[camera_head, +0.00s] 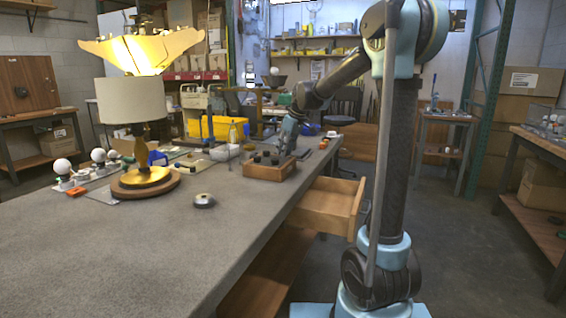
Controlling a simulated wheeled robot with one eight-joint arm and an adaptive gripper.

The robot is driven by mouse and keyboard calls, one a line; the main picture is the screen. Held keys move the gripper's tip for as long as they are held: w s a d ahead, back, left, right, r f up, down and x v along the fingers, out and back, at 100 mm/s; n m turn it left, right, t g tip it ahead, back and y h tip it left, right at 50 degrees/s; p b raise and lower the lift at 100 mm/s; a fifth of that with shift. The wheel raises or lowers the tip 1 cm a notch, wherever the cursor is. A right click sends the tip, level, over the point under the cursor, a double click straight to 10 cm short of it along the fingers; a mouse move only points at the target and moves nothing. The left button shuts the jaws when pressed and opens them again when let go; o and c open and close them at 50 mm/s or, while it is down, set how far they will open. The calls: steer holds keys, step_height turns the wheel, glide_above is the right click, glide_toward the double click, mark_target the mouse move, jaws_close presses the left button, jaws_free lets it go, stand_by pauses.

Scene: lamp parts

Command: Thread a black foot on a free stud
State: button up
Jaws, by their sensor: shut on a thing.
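A small wooden box (277,172) stands near the right edge of the grey workbench, with several black feet (266,157) in it. My gripper (287,151) points down at the right end of this box. Its fingers are small here and partly merge with the dark feet. It is shut on what looks like a black foot, but the held piece is hard to make out. A lamp with a cream drum shade (133,100) and a brass base on a round wooden disc (146,188) stands to the left. I cannot make out a free stud.
A small round metal part (204,200) lies on the bench (120,250) in front of the box. White bulbs (62,166) stand at the left. An open wooden drawer (327,205) juts out below the bench's right edge. The front of the bench is clear.

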steer(key=shift+f, duration=0.5)
stand_by(1.2)
steer(key=shift+o, duration=1.4)
jaws_close()
steer(key=shift+s+d+f, duration=0.1)
steer(key=shift+s+f, duration=0.05)
steer(key=m+h, duration=0.1)
steer(key=m, duration=0.2)
steer(key=m+t+h, duration=0.1)
steer(key=m, duration=0.3)
steer(key=shift+s+a, duration=0.1)
steer(key=shift+a, duration=0.1)
